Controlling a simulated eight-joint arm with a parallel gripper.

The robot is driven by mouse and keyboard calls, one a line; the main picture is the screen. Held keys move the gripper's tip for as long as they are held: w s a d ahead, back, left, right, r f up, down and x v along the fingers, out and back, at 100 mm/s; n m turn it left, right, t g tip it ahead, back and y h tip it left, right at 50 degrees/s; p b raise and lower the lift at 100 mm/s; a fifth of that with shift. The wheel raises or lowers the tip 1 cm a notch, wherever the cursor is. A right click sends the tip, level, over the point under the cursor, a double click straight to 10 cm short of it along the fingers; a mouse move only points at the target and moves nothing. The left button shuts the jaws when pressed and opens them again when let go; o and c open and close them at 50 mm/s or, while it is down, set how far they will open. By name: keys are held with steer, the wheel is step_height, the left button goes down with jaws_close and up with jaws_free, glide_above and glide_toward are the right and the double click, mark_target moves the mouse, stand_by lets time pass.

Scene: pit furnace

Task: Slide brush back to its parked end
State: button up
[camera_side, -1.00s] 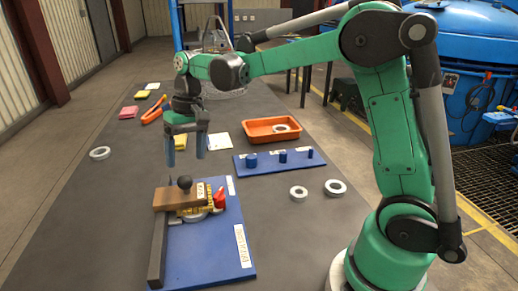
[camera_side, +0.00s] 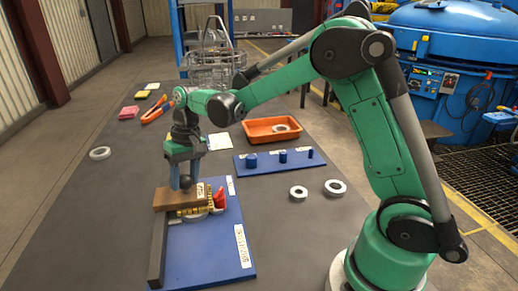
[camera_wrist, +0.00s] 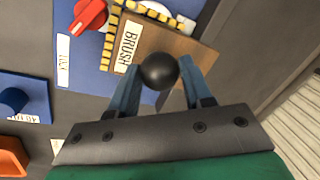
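The brush is a brown wooden block (camera_side: 170,200) with a yellow bristle edge, a black ball knob and a "BRUSH" label (camera_wrist: 127,48). It lies across the far end of a dark rail (camera_side: 158,250) on the blue base plate (camera_side: 215,250). My gripper (camera_side: 184,186) points down over the block, with its blue fingers around the knob. In the wrist view the black knob (camera_wrist: 158,71) sits between the two spread fingers, with a gap visible on the right side. My gripper looks open and not clamped on the knob.
A red lever (camera_side: 219,198) stands close right of the brush. A blue peg board (camera_side: 275,160), an orange tray (camera_side: 271,131) and loose rings (camera_side: 335,187) lie farther right.

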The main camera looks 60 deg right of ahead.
jaws_close()
steer(key=s+a, duration=0.8)
steer(key=shift+s+a, duration=0.15)
steer(key=shift+a, duration=0.05)
steer(key=o, duration=0.7)
jaws_free()
steer(key=shift+o, duration=0.2)
steer(key=shift+d, duration=0.1)
steer(key=shift+s+d+r, duration=0.1)
steer(key=shift+d+r, duration=0.05)
steer(key=shift+r, duration=0.75)
steer(key=shift+w+d+r, duration=0.1)
steer(key=shift+d+r, duration=0.1)
steer(key=shift+r, duration=0.75)
steer(key=shift+s+d+r, duration=0.1)
steer(key=shift+d+r, duration=0.05)
steer(key=shift+r, duration=0.75)
